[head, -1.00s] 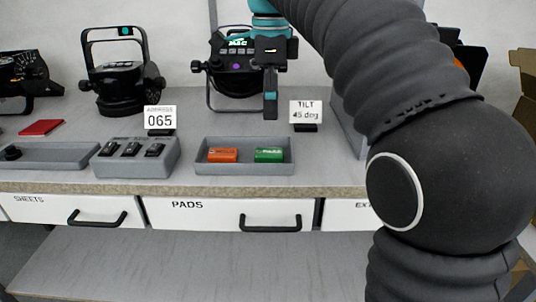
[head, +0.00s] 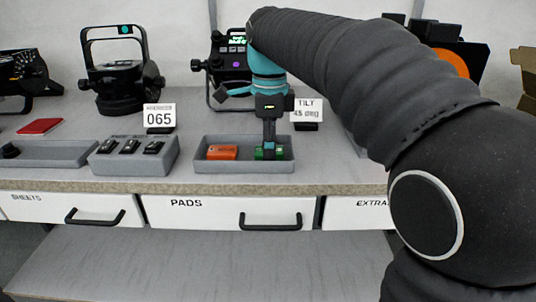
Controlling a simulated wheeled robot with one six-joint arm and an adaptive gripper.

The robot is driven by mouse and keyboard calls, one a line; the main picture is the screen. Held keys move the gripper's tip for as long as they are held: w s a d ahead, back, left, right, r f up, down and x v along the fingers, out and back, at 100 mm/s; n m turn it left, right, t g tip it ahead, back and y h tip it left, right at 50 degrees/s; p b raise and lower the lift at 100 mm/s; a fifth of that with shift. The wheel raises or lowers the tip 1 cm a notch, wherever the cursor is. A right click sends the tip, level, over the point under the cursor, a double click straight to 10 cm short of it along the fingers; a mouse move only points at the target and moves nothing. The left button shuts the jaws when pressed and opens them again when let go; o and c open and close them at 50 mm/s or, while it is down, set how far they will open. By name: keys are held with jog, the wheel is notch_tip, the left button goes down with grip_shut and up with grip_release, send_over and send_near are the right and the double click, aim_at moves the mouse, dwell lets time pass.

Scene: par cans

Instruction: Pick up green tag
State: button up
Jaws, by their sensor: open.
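The green tag (head: 279,154) lies in the right part of a shallow grey tray (head: 208,168) on the bench. My gripper (head: 269,152) is open and points down into the tray, right at the green tag. Its fingers hide much of the tag, so only green edges show on either side. I cannot tell whether the fingers touch it. An orange tag (head: 222,152) lies to the left in the same tray.
A switch box (head: 134,158) stands left of the tray, with an "065" card (head: 159,117) behind it. A "TILT 45 deg" card (head: 307,110) stands behind the tray on the right. Par cans (head: 119,86) line the back. Drawers (head: 215,214) sit below the bench edge.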

jog(key=c, duration=1)
jog(key=shift+r, duration=0.1)
jog(key=shift+c, duration=0.2)
